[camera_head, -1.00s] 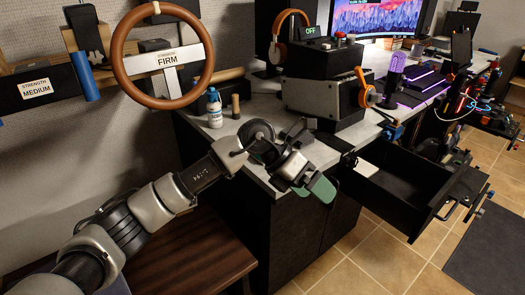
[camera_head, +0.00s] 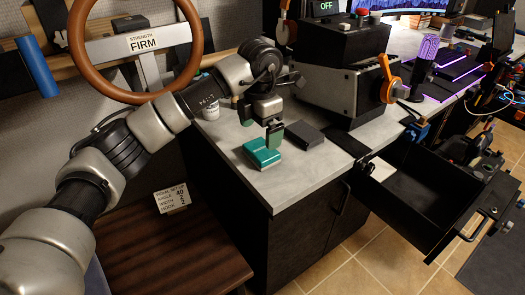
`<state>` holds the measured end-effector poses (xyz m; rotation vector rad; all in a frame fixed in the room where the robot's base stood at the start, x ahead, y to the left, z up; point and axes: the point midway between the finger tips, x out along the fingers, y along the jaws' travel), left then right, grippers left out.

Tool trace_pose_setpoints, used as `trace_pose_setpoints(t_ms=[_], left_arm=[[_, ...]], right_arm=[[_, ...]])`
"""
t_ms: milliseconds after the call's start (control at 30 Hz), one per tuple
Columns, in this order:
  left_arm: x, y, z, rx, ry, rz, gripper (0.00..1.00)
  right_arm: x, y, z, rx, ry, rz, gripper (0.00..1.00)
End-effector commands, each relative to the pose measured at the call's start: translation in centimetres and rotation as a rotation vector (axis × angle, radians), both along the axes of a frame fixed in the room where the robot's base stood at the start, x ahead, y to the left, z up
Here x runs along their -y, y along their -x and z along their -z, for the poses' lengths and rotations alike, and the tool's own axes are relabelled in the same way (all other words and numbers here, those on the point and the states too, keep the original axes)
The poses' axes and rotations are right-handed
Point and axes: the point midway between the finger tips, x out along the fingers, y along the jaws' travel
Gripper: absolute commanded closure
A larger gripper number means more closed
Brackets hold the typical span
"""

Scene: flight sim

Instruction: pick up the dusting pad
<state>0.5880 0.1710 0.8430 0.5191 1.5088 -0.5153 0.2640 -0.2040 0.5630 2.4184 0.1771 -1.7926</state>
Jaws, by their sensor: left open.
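A teal-green pad (camera_head: 258,153), which I take to be the dusting pad, lies on the grey desktop near its front edge. I cannot tell whether the finger touches the pad. My right gripper is out of view.
A dark flat block (camera_head: 304,134) lies right of the pad. A grey box with an orange handle (camera_head: 350,92) stands at the back. An open drawer (camera_head: 400,187) juts out at the right.

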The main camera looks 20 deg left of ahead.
Motion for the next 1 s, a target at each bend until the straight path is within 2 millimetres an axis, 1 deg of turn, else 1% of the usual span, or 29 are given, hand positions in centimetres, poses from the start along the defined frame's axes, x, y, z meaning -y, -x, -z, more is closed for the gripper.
trace_pose_setpoints(t_ms=[33,233,400,500,600,800,833,1000], left_arm=[[0.0,0.0,0.8,-0.001,0.0,0.0,0.0],[0.0,0.0,2.3,0.0,0.002,0.001,0.0],[0.0,-0.1,5.0,-0.003,0.002,0.002,0.0],[0.0,-0.2,6.1,0.0,0.004,0.002,0.0],[0.0,-0.2,6.6,0.0,0.003,0.002,0.0],[0.0,-0.2,6.7,0.001,0.002,0.002,0.0],[0.0,-0.2,6.6,0.001,0.002,0.002,0.02],[0.0,-0.2,6.6,0.001,0.002,0.002,0.28]], right_arm=[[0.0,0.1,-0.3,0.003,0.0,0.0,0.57],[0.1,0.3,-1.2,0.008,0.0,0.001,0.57],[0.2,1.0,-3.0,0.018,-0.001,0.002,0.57],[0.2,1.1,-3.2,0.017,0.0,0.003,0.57],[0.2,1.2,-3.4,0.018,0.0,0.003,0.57],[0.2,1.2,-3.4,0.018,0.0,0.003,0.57],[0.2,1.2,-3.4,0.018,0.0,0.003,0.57],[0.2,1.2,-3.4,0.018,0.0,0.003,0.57]])
